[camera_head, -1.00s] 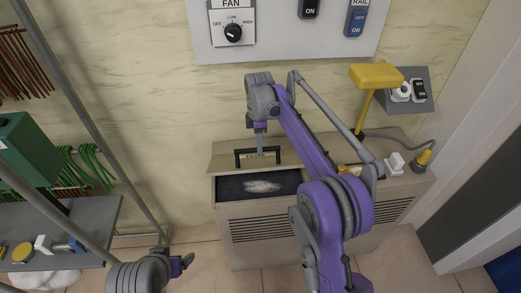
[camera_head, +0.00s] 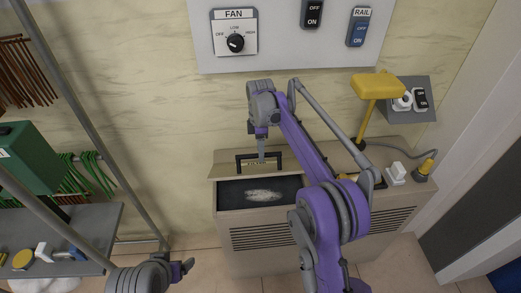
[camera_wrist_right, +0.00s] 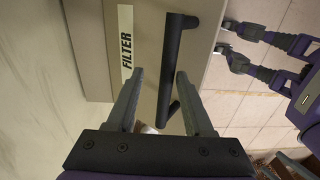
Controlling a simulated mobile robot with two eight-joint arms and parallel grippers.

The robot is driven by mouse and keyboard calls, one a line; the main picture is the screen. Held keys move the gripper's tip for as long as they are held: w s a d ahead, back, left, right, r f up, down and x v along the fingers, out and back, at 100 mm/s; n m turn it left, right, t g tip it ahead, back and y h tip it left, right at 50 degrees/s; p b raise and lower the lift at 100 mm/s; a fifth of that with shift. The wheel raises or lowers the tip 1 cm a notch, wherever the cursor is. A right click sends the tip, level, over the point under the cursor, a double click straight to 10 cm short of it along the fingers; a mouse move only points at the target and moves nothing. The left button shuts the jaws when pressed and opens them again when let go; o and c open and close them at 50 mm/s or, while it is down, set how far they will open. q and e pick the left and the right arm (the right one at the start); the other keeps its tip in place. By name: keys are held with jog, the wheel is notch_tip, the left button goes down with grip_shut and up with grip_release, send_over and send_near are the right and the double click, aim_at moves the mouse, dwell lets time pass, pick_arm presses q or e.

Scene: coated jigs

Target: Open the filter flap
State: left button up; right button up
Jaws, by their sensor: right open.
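The filter flap (camera_head: 228,167) is the beige lid on top of the low cabinet. It stands raised at the back of an open dark compartment (camera_head: 232,196) with a pale fuzzy patch inside. The flap carries a black bar handle (camera_head: 240,165) and a FILTER label, which also shows in the right wrist view (camera_wrist_right: 126,45). My right gripper (camera_head: 262,156) is at the handle. In the right wrist view its fingers (camera_wrist_right: 160,75) are apart, with the handle (camera_wrist_right: 170,65) between them. My left gripper (camera_head: 184,268) is low at the left, away from the flap; its jaw gap is unclear.
A yellow lamp-like fixture (camera_head: 377,86) and a white plug (camera_head: 396,172) are at the cabinet's right. A panel with a FAN knob (camera_head: 235,43) hangs above. A grey shelf (camera_head: 95,225) with a green box (camera_head: 30,157) stands at the left.

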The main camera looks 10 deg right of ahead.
jog(key=shift+s+r, duration=0.1)
jog(key=shift+r, duration=0.35)
pick_arm(q)
jog(key=r+p, duration=0.1)
jog(key=w+r, duration=0.1)
jog(key=shift+w+r+p, duration=0.2)
jog(key=shift+r+p, duration=0.1)
jog(key=shift+p, duration=0.05)
pick_arm(e)
notch_tip(320, 180, up, 10)
jog(key=shift+w, duration=0.45)
jog(key=shift+f, duration=0.1)
